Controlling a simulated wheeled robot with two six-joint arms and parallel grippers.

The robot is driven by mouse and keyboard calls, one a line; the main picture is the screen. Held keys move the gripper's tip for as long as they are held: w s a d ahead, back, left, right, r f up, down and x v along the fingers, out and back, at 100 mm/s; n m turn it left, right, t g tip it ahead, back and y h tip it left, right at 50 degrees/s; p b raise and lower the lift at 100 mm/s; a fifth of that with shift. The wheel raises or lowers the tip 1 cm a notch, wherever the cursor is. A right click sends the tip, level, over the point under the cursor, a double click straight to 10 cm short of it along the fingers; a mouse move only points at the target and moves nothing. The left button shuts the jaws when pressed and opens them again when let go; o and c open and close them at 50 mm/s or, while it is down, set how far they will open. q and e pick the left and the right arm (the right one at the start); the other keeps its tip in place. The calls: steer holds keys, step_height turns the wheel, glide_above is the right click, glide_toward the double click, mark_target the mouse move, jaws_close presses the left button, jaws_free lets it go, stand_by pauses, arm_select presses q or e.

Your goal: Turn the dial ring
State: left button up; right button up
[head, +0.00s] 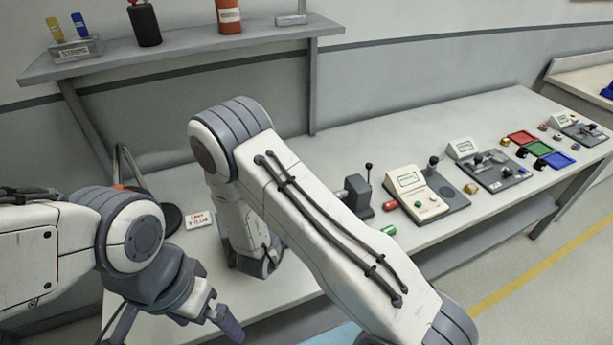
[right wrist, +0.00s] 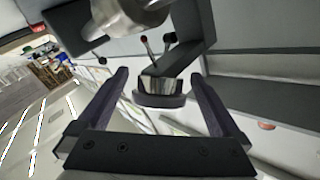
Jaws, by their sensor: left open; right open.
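In the right wrist view, a short silver and dark ring-like part (right wrist: 161,90) shows between the fingers; I cannot tell for sure that it is the dial ring. My right gripper (right wrist: 160,77) is open, with a finger to each side of this part and gaps between. In the head view my right arm's links hide the right gripper. A grey device (head: 357,196) with a silver cylinder and black-knobbed lever stands on the bench beside that arm. My left gripper (head: 170,325) is open and empty at the lower left, in front of the bench.
The long grey bench (head: 480,112) carries a white instrument box (head: 418,195), a dark fixture plate (head: 492,172), and coloured trays (head: 540,148) toward the right. A dark round stand (head: 166,217) and a small sign (head: 199,220) are at left. A shelf (head: 190,60) hangs above.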

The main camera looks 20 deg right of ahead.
arm_select(q)
steer(key=shift+w+d, duration=0.15)
steer(key=shift+w, duration=0.2)
arm_select(e)
steer(key=shift+w+d, duration=0.5)
steer(key=shift+d, duration=0.05)
steer(key=c, duration=1.4)
steer(key=n+t+y+b, duration=0.1)
steer(key=n+t+b, duration=0.1)
steer(key=shift+f+n+y, duration=0.25)
steer(key=shift+n+y, duration=0.05)
steer(key=shift+y, duration=0.1)
steer(key=shift+w+a+r+n+t+y+b, duration=0.1)
steer(key=shift+n+t+y+b, duration=0.35)
steer(key=shift+n+t, duration=0.1)
steer(key=shift+w+a+r+n+t+y+b, duration=0.1)
steer(key=shift+n+t+y+b, duration=0.25)
steer(key=shift+n+t+y, duration=0.15)
steer(key=shift+a+r+n+t+y, duration=0.2)
steer(key=shift+n+t+y, duration=0.25)
steer(key=shift+n+y, duration=0.3)
arm_select(q)
step_height(320, 180, down, 4)
steer(key=shift+r, duration=0.1)
